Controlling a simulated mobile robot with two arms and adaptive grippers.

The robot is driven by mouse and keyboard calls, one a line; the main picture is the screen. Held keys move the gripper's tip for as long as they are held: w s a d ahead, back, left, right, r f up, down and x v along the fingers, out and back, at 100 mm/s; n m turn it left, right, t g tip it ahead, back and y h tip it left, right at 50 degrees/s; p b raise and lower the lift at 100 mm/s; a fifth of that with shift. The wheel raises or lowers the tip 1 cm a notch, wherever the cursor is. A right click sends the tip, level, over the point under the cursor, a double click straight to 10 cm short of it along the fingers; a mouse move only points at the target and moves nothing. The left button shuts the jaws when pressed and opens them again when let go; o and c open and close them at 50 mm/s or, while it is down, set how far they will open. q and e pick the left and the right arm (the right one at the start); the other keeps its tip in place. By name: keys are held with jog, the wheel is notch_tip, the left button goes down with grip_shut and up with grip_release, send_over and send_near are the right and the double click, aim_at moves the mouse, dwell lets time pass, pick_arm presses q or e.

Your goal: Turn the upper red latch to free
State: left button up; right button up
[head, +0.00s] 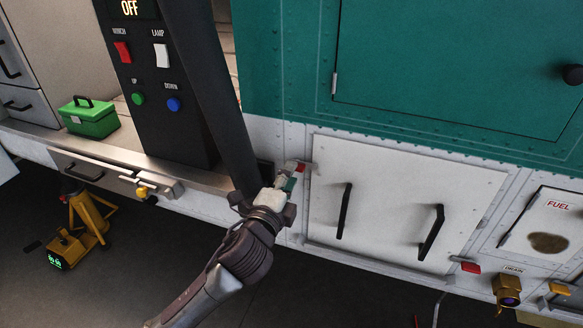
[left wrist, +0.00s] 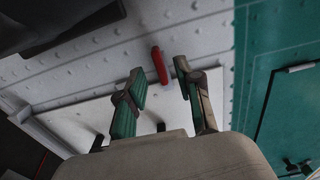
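The upper red latch (head: 302,167) sits at the top left corner of the white hatch panel (head: 400,190). My left gripper (head: 291,179) is right at it and partly covers it in the head view. In the left wrist view the two fingers of the left gripper (left wrist: 160,88) stand apart, with the red latch (left wrist: 159,66) just ahead of the gap between them. Contact is not clear. A lower red latch (head: 467,266) is at the panel's bottom right. My right gripper is out of view.
Two black handles (head: 344,211) stick out from the panel. A teal door (head: 460,60) is above, a fuel flap (head: 548,225) and brass drain valve (head: 508,291) at right. A dark control column (head: 150,100) and green toolbox (head: 90,119) stand left, above a yellow jack (head: 85,228).

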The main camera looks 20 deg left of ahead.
pick_arm(q)
jog(key=shift+w, duration=0.95)
jog(key=shift+c, duration=0.2)
grip_shut()
